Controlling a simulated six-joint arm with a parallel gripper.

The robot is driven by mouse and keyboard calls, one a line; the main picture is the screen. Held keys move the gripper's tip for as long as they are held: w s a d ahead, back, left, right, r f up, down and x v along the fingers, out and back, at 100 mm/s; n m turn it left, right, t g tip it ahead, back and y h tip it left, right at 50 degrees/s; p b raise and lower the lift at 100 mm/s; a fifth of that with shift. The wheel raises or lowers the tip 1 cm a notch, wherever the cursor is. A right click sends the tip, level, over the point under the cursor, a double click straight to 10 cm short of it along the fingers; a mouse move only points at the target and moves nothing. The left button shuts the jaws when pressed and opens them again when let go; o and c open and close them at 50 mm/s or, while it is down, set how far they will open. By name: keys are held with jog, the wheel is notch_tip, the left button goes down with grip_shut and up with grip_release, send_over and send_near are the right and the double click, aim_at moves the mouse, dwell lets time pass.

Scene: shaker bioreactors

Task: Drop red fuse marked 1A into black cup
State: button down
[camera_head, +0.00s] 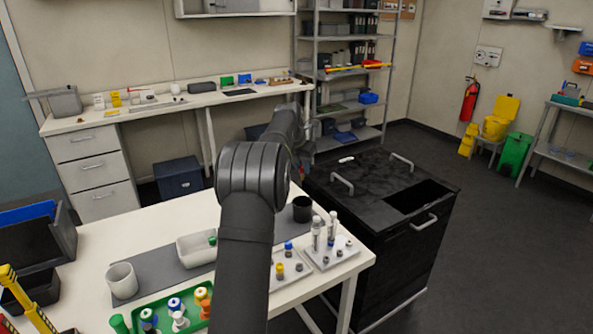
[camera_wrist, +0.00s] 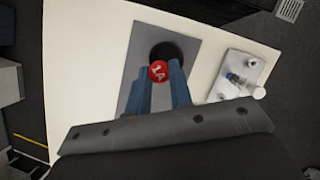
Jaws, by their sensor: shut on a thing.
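The red fuse marked 1A (camera_wrist: 158,71) is held between the fingertips of my gripper (camera_wrist: 160,78) in the wrist view, its label facing the camera. The black cup (camera_head: 302,208) stands upright on the white table near its right side, by the black cabinet. In the wrist view the black cup (camera_wrist: 165,49) shows just past the fuse, and the fuse overlaps its near edge in the picture. I cannot tell the fuse's height over the cup. In the head view my arm hides the gripper and the fuse.
A white rack with vials (camera_head: 332,252) stands right of my arm. A green tray (camera_head: 164,329) with coloured-cap items, a white bin (camera_head: 196,250) and a white cup (camera_head: 122,281) stand left. A black cabinet (camera_head: 368,190) adjoins the table. The grey mat (camera_head: 150,262) has free room.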

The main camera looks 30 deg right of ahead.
aim_at(302, 176)
notch_tip(302, 176, down, 11)
dwell(0.8)
jog(key=shift+r, duration=0.1)
jog(key=c, duration=1.2)
grip_release()
jog(key=shift+r, duration=3.55)
